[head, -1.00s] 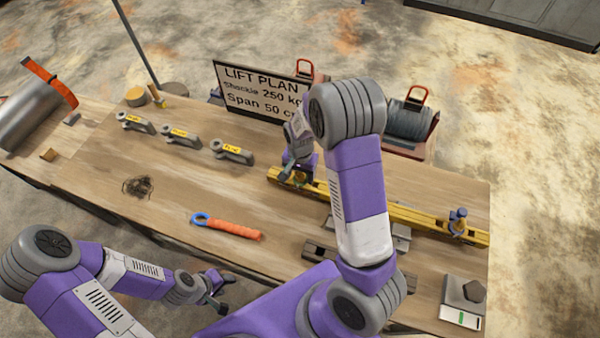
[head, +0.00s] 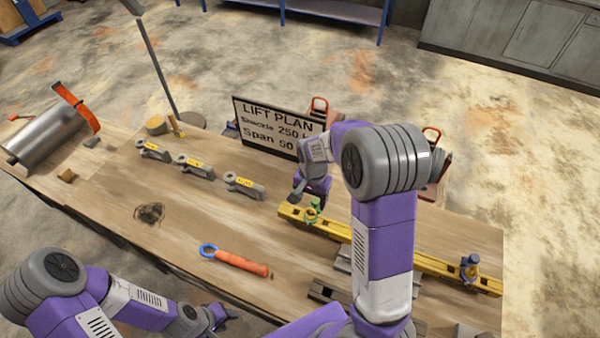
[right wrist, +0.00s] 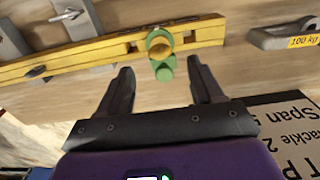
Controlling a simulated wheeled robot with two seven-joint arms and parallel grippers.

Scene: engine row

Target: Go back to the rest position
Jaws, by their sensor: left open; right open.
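My right gripper (right wrist: 160,92) is open and empty in the right wrist view. A green and yellow fitting (right wrist: 160,52) on the yellow beam (right wrist: 90,52) lies just beyond its fingertips, apart from them. In the head view my right gripper (head: 298,190) hangs over the table beside the left part of the yellow beam (head: 405,258), close to the green fitting (head: 312,211). My left gripper (head: 222,316) is low at the front left, off the table's near edge, small and partly seen, holding nothing that I can see.
A lift plan sign (head: 275,128) stands behind my right gripper. Several tagged shackles (head: 198,167) lie in a row to the left. An orange-handled tool (head: 236,260) lies in front. A metal cylinder (head: 48,138) is at the far left. A blue fitting (head: 469,268) sits on the beam's right part.

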